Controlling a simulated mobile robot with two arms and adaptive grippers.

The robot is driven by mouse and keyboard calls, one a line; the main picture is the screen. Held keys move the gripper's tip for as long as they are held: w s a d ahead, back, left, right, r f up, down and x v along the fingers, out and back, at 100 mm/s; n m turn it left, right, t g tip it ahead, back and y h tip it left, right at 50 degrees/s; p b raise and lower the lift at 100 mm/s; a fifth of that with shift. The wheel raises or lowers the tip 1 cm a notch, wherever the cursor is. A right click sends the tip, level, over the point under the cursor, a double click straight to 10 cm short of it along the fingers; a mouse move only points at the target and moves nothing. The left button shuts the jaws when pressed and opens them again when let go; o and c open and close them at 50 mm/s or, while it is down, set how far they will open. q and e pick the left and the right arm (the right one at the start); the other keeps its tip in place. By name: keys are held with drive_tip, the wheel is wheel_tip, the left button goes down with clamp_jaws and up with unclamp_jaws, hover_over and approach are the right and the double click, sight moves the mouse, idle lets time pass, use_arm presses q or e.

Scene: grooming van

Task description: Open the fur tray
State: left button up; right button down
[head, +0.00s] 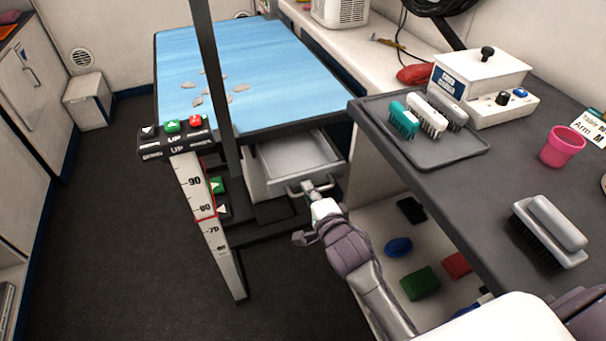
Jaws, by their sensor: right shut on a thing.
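The fur tray (297,150) is a light grey drawer under the blue-topped grooming table (245,68). It is pulled part way out, and its empty-looking inside shows from above. Its handle (293,190) is on the front face, at the near side. My right gripper (313,189) is shut on the handle, in front of the tray. The gripper hides part of the handle. My left gripper is not in view.
A height post (192,185) with buttons stands left of the tray. The dark counter (440,185) holds brushes, a control box (490,90) and a pink cup (561,147). An open shelf below holds several small items. The floor (110,230) at left is clear.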

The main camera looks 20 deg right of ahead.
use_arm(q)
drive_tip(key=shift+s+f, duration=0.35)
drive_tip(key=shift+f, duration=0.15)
use_arm(e)
drive_tip(key=shift+s+a+f, duration=0.1)
drive_tip(key=shift+s, duration=0.45)
drive_tip(key=c, duration=1.2)
unclamp_jaws()
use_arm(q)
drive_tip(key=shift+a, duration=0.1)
use_arm(e)
drive_tip(key=v, duration=1.2)
